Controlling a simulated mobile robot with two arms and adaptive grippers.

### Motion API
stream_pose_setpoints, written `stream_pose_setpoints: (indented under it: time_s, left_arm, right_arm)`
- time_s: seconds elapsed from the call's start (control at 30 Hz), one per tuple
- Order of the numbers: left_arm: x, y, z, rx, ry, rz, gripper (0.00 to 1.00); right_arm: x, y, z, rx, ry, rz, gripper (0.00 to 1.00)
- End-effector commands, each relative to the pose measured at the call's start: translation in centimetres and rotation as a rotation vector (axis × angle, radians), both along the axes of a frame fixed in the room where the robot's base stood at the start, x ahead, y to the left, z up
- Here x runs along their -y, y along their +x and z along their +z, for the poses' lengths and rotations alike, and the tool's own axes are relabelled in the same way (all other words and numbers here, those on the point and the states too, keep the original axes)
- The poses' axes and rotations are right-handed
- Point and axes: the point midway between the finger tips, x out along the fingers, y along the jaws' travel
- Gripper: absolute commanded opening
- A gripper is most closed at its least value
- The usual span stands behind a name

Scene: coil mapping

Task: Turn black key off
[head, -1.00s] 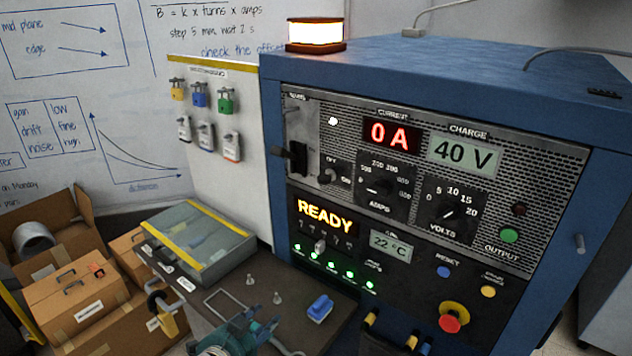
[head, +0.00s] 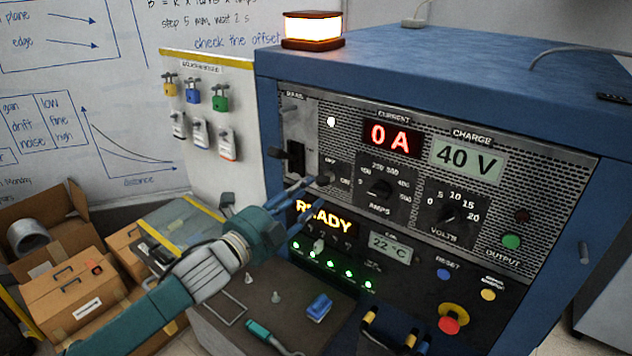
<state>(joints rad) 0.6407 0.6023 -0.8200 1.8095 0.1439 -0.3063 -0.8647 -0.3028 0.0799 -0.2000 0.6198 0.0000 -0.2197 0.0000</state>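The black key (head: 325,179) is a small dark knob between the OFF and ON labels on the left of the power cabinet's front panel (head: 345,120). Which label it points at is too small to tell. My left gripper (head: 307,193) reaches up from the lower left. Its slim blue fingers are spread a little apart, with the upper fingertip right at the key. I cannot tell whether they touch it. Nothing shows held between them. The fingers cover part of the READY display (head: 325,216). My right gripper is not in view.
A black lever switch (head: 292,156) is left of the key, and the amps dial (head: 380,189) is right of it. A red emergency button (head: 450,324) is lower right. A dark bench (head: 225,335) with a blue block (head: 319,306) lies below. Padlocks (head: 193,92) hang on a white board.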

Motion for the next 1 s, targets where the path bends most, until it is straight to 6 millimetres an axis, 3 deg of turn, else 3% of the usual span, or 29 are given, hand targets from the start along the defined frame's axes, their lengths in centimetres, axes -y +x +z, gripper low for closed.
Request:
stream_pose_setpoints:
  time_s: [0.23, 0.63, 0.83, 1.0]
  left_arm:
    - [2.1, 2.9, 0.1, -0.001, -0.002, 0.001, 0.35]
    - [2.6, 3.6, -0.1, -0.001, 0.000, 0.000, 0.35]
    - [2.6, 3.6, -0.1, -0.001, 0.000, 0.001, 0.00]
    - [2.6, 3.6, -0.1, -0.003, -0.002, 0.001, 0.00]
  right_arm:
    - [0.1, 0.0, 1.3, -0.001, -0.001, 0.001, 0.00]
    - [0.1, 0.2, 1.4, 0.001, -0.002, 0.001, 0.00]
    - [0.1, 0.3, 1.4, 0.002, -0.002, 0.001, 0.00]
    - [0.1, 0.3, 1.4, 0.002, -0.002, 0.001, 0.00]
